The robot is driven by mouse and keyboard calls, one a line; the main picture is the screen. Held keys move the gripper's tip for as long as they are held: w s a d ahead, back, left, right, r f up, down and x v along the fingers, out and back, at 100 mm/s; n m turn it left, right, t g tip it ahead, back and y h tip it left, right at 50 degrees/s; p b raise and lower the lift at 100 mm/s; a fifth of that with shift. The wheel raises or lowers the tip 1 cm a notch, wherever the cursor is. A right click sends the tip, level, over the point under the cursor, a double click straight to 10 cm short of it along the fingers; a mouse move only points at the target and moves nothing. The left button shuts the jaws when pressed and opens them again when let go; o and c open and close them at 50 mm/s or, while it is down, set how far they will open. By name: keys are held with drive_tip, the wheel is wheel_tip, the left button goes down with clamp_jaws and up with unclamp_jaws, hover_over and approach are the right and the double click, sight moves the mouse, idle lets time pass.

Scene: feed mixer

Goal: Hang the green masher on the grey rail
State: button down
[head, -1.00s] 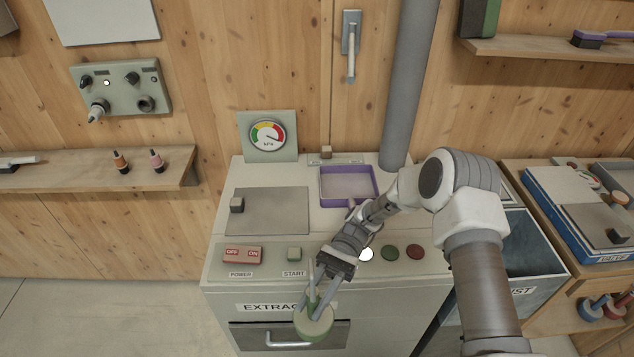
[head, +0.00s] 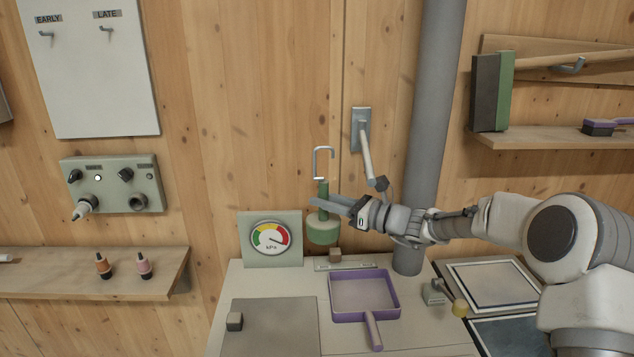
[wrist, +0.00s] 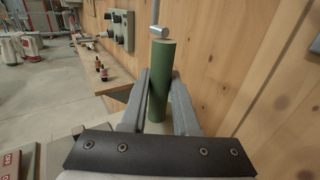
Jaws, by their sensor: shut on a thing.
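The green masher hangs upright in my gripper (head: 328,204), with its green handle (head: 323,187) between the fingers. Its round green head (head: 322,231) is below them, and a thin grey hook (head: 323,160) rises above the handle. In the wrist view the handle (wrist: 162,80) stands between both fingers, with grey metal at its top; the head is hidden. A grey bar (head: 366,155) on a grey wall plate (head: 361,122), probably the rail, juts out just right of the hook. The hook appears apart from the bar; depth is hard to tell.
A thick grey pipe (head: 432,110) stands right of the bar.

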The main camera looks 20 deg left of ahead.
sight(325, 179)
drive_tip(key=w+r+t, duration=0.1)
drive_tip(key=w+a+r+m+t, duration=0.1)
drive_tip(key=w+r, duration=0.1)
drive_tip(key=shift+w+a+r, duration=0.1)
drive_tip(key=shift+r, duration=0.2)
drive_tip(key=w+d+f, duration=0.2)
drive_tip(key=d+f, duration=0.1)
drive_tip(key=d, duration=0.5)
drive_tip(key=shift+w+d, duration=0.25)
drive_tip(key=shift+w, duration=0.1)
idle(0.3)
drive_tip(key=c, duration=0.6)
unclamp_jaws()
